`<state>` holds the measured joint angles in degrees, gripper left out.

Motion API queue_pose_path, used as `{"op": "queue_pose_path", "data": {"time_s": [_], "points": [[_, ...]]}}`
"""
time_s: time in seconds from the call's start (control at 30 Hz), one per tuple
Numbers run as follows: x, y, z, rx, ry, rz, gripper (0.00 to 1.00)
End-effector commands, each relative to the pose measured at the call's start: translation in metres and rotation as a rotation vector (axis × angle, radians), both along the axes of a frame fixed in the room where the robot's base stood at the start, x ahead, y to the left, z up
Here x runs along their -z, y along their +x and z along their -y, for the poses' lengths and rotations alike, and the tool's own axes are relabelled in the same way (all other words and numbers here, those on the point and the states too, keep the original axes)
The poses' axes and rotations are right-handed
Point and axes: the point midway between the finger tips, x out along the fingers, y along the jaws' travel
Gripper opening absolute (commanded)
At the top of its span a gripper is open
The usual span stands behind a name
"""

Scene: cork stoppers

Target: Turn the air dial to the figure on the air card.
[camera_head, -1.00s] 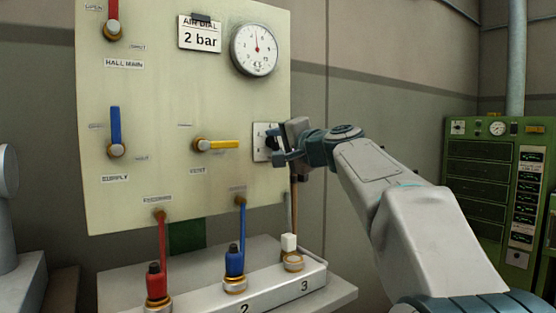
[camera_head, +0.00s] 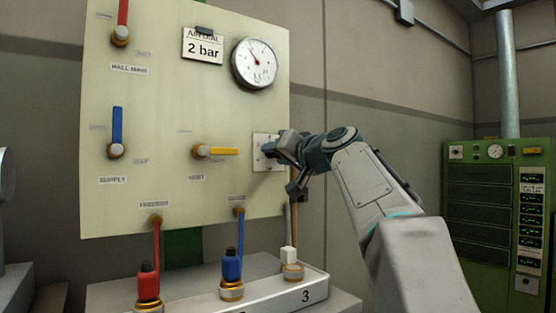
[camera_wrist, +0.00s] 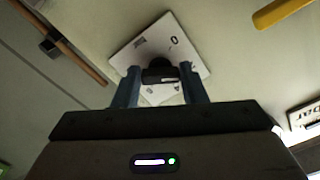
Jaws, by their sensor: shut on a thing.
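The air card (camera_head: 202,46) hangs at the top of the cream panel and reads "AIR DIAL 2 bar". The air dial is a white square plate (camera_head: 260,160) with figures at the panel's right edge, mostly covered by my gripper (camera_head: 277,151). In the wrist view the plate (camera_wrist: 188,52) looks tilted, and a dark knob (camera_wrist: 160,76) at its middle sits between my two fingers. My gripper (camera_wrist: 157,88) is shut on this knob. A "0" shows on the plate; the figure the knob points at cannot be read.
A round gauge (camera_head: 254,63) sits above the dial, its needle pointing up and left. A yellow lever (camera_head: 222,152) lies left of the dial. Below stands a bench block (camera_head: 268,294) with red, blue and white-topped fittings. A brown pipe (camera_head: 294,220) runs below my gripper.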

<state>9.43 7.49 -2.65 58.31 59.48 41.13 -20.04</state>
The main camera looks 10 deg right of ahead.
Motion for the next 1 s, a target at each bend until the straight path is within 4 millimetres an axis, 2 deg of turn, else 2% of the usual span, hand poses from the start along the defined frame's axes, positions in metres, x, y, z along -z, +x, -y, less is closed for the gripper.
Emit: {"op": "queue_pose_path", "data": {"time_s": [0.53, 0.57, 0.63, 1.0], "points": [[0.0017, 0.0006, 0.0003, -0.001, -0.026, 0.006, 0.15], [0.0017, 0.0006, 0.0003, -0.001, -0.026, 0.006, 0.41], [0.0016, 0.0006, 0.0002, -0.001, -0.025, 0.007, 0.60], [0.0008, -0.0035, 0.0020, 0.000, -0.025, 0.009, 0.60]]}}
